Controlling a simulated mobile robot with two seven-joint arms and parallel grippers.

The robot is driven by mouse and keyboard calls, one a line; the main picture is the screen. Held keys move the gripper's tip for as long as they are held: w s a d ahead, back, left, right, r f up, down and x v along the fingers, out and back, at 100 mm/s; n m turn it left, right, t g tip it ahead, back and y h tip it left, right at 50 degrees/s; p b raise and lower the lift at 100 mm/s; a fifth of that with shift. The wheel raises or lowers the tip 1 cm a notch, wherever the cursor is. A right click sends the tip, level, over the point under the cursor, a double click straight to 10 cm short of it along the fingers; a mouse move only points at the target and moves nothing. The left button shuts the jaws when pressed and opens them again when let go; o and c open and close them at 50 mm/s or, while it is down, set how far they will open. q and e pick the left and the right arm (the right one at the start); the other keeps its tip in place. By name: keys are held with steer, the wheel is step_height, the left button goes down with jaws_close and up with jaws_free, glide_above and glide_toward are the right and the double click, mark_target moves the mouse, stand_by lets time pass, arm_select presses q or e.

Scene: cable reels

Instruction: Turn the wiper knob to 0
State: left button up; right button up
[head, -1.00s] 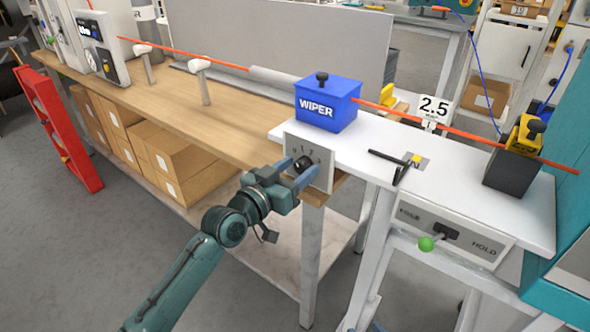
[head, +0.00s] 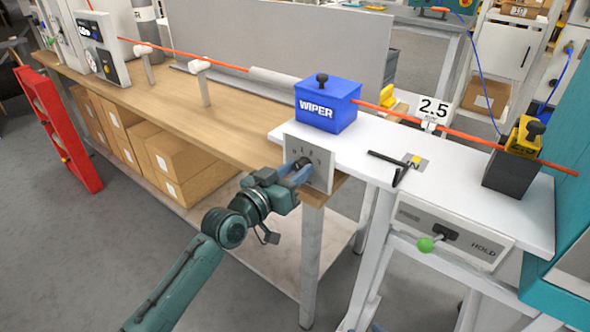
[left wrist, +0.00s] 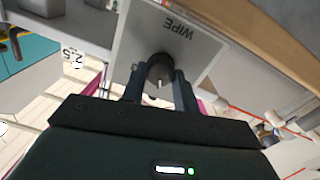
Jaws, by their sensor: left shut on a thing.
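The wiper knob is a dark round knob on a light grey panel (head: 322,172) at the bench's front edge, below the blue WIPER box (head: 327,104). My left gripper (head: 300,170) is shut on the knob, which is mostly hidden by the fingers in the head view. In the left wrist view the knob (left wrist: 160,68) sits between the two fingers (left wrist: 158,85), with a pale pointer mark on it. The panel (left wrist: 195,52) reads WIPE upside down there. The numerals around the knob are largely hidden or too small to read. My right gripper is not in view.
An orange cable (head: 400,116) runs through the box and along the bench. A black L-shaped handle (head: 395,167) lies right of the box. Open floor lies at the left front.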

arm_select(q)
steer(key=n+p, duration=0.1)
steer(key=n, duration=0.2)
steer(key=shift+n, duration=0.3)
steer(key=shift+f+n, duration=0.1)
steer(key=shift+n, duration=1.8)
steer(key=o, duration=1)
steer(key=shift+c, duration=0.2)
steer(key=v, duration=1.3)
